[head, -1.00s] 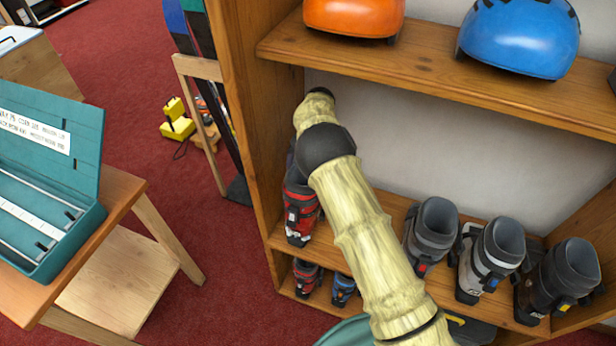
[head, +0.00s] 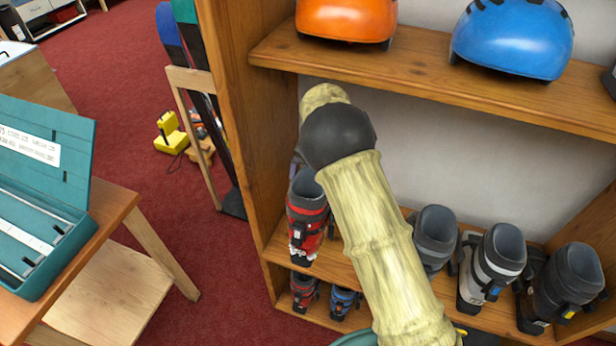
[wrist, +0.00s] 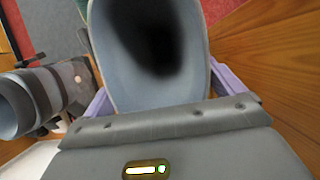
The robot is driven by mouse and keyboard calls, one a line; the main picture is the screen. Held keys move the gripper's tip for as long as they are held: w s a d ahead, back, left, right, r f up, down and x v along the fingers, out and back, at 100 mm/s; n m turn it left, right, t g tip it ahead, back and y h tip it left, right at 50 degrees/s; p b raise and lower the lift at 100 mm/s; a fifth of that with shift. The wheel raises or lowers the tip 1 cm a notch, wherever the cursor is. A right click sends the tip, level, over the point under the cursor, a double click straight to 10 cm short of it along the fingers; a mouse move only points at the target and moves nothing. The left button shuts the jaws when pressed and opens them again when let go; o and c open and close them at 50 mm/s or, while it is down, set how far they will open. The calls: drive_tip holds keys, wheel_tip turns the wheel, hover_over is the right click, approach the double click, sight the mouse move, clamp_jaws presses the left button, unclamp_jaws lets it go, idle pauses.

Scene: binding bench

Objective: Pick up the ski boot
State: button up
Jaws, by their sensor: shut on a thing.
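The red and black ski boot (head: 306,222) stands upright at the left end of the middle shelf, close to the side panel. Its grey open top (wrist: 150,60) fills the upper middle of the wrist view. My gripper (wrist: 160,95) has a purple finger on either side of the cuff and is shut on it. In the head view only a small purple piece of my gripper (head: 294,164) shows behind the boot; my arm hides the rest. I cannot tell whether the sole touches the shelf.
Several grey and black boots (head: 494,268) stand on the same shelf to the right. Smaller boots (head: 343,302) are below. Orange (head: 346,18) and blue (head: 513,38) helmets sit on the shelf above. The wooden side panel (head: 232,130) is close on the left. Red carpet (head: 110,80) lies open beyond it.

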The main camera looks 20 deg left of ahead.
drive_tip(key=s+d+b, duration=0.2)
drive_tip(key=s+d, duration=0.7)
drive_tip(key=d, duration=0.1)
drive_tip(key=shift+s, duration=0.35)
idle(0.4)
